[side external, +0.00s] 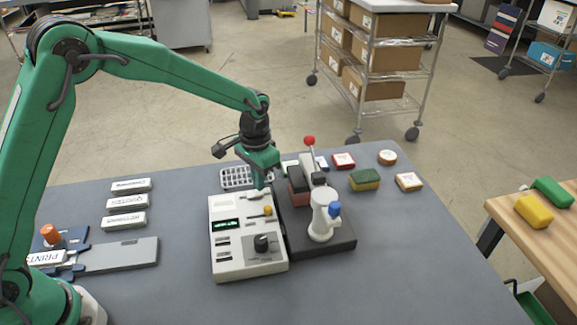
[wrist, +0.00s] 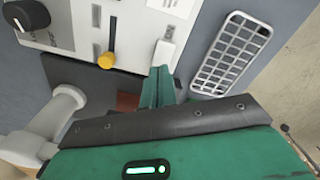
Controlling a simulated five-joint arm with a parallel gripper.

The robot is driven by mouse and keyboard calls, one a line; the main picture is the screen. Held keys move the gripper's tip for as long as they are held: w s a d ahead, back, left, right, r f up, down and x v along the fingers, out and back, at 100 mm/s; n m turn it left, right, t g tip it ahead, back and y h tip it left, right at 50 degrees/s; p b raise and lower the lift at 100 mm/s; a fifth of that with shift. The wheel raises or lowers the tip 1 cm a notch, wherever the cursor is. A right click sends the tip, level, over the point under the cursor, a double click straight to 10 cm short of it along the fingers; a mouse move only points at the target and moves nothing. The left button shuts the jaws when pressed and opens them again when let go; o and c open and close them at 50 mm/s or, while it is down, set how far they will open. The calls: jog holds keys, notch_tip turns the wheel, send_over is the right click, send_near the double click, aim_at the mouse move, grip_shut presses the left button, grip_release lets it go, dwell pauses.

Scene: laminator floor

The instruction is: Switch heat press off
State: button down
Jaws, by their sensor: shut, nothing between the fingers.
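The white control box (side external: 225,262) stands on the grey table. It has a lit green display (side external: 226,224), a black knob (side external: 262,243) and a yellow-tipped slider (side external: 267,210). The box's edge also shows in the wrist view (wrist: 135,20), with the yellow slider tip (wrist: 106,60) and a small white switch-like part (wrist: 164,54). My green gripper (side external: 259,184) is shut and empty, pointing down over the box's far end. In the wrist view its fingertips (wrist: 160,72) are right by the white part; I cannot tell whether they touch. The press (side external: 335,247), with a black base, is right of the box.
The press has a red-ball lever (side external: 309,141) and a white post with a blue knob (side external: 334,209). A white grid rack (side external: 235,180) lies behind the box. A sponge (side external: 364,180) and small blocks lie at back right. White labelled blocks (side external: 126,220) lie left.

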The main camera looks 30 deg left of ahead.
aim_at(257, 192)
jog(key=shift+f, duration=0.7)
dwell(0.6)
jog(key=shift+r, duration=3.55)
jog(key=s+a+r+n+t, duration=0.1)
jog(key=s+a+r+t, duration=0.1)
jog(key=s+a+r, duration=0.35)
jog(key=s+a+r+n+t, duration=0.1)
jog(key=s+a+r, duration=0.1)
jog(key=s+r, duration=0.55)
jog(key=s+a+n+t, duration=0.1)
jog(key=s+a, duration=0.3)
jog(key=s, duration=0.9)
jog(key=shift+s+t, duration=0.25)
jog(key=shift+t, duration=0.55)
